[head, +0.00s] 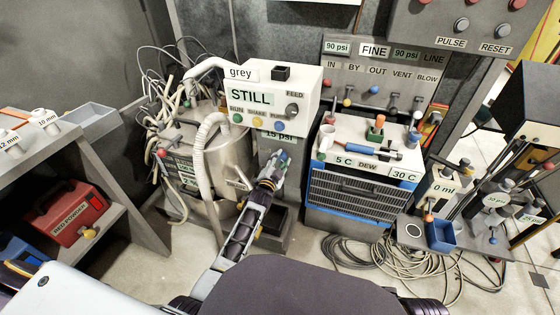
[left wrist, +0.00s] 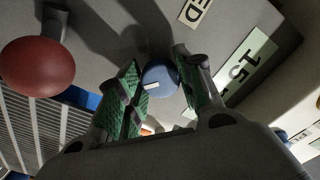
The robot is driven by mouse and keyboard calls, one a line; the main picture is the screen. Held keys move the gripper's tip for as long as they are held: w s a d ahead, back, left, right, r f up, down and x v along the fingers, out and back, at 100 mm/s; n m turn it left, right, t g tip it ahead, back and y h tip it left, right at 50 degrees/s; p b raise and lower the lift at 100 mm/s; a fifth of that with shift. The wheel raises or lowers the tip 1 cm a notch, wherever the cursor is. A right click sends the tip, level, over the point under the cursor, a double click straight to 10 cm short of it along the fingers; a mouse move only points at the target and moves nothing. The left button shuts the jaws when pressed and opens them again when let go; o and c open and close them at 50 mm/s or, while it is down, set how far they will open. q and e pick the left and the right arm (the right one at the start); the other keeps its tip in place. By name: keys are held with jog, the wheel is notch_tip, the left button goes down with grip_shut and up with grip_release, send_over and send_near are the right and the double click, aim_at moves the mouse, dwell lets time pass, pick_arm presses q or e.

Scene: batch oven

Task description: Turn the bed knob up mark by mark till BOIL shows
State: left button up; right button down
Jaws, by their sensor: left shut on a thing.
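A blue round knob (left wrist: 160,78) with a pale pointer line sits between the two green-padded fingers of my left gripper (left wrist: 162,92) in the left wrist view. A partly cut-off label ending in "ED" (left wrist: 194,11) is beside it. My left gripper also shows in the head view (head: 272,170), reaching the grey column under the white box; it hides the knob there. The gripper is shut on the knob. The white box (head: 302,78) carries a green display (head: 250,95) that reads STILL. BOIL is not seen. My right gripper is out of view.
A 15 psi display (head: 278,136) is above my gripper. A red ball (left wrist: 37,65) is close by in the wrist view. A steel tank (head: 220,150) with hoses stands left, a blue-trimmed unit (head: 360,190) right. Cables (head: 385,265) lie on the floor.

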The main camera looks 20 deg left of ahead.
pick_arm(q)
jog(key=o, duration=1)
jog(key=shift+s, duration=0.15)
jog(key=shift+s+a, duration=0.2)
jog(key=shift+s, duration=5.65)
jog(key=shift+f, duration=0.1)
